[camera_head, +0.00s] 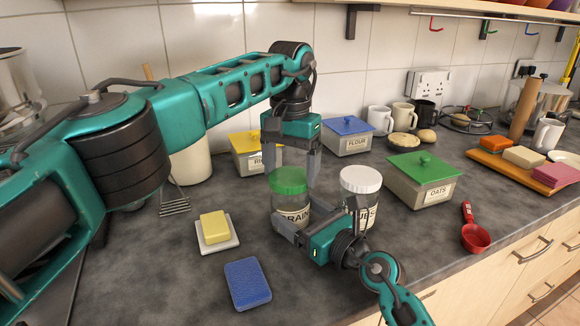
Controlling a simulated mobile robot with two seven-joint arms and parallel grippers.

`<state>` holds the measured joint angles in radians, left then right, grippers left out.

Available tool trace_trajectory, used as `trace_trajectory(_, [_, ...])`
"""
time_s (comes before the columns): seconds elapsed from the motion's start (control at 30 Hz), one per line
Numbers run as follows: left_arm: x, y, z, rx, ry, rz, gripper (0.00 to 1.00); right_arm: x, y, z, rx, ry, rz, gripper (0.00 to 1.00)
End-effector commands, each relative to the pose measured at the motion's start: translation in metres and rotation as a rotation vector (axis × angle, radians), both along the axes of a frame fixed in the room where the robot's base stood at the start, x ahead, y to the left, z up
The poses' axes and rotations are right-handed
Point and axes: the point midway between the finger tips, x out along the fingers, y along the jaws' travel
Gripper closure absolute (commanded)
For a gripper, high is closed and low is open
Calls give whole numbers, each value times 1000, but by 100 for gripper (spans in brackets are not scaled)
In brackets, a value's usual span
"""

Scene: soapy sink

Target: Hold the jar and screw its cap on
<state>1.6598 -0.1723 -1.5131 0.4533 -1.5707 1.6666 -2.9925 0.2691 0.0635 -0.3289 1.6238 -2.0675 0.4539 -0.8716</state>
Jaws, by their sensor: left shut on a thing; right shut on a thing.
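A clear jar (292,214) with a pale label, partly readable as "RAIN", stands on the worktop at the centre. A green cap (288,181) sits at its mouth and looks level; I cannot tell how far it is threaded. My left gripper (290,177) points down from above and is shut on the green cap, one finger at each side. My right gripper (312,213) comes in low from the front right and is shut on the jar's body. Its fingers hide part of the jar's lower half.
A white-capped jar (360,181) stands close to the right of my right gripper.

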Motion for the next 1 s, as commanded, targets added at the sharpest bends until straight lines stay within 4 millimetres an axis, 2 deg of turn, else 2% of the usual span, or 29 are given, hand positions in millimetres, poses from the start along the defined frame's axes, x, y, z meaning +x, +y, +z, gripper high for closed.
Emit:
trace_trajectory(0.23, [0, -1, 1, -1, 0, -2, 45, 0, 0, -1, -1, 2, 0, 100])
trace_trajectory(0.27, [0, -1, 1, -1, 0, -1, 15, 0, 0, -1, -1, 2, 0, 100])
trace_trajectory(0.43, [0, 0, 1, 0, 0, 0, 0, 0, 0, -1, -1, 2, 0, 100])
trace_trajectory(0.77, [0, 0, 2, -1, -1, 47, 0, 0, 0, -1, -1, 2, 0, 100])
trace_trajectory(0.87, [1, 0, 5, 0, -2, 151, 0, 0, 0, -1, -1, 2, 0, 100])
trace_trajectory(1.0, [2, 0, 11, -1, -5, 394, 0, 0, 0, -1, -1, 2, 0, 100])
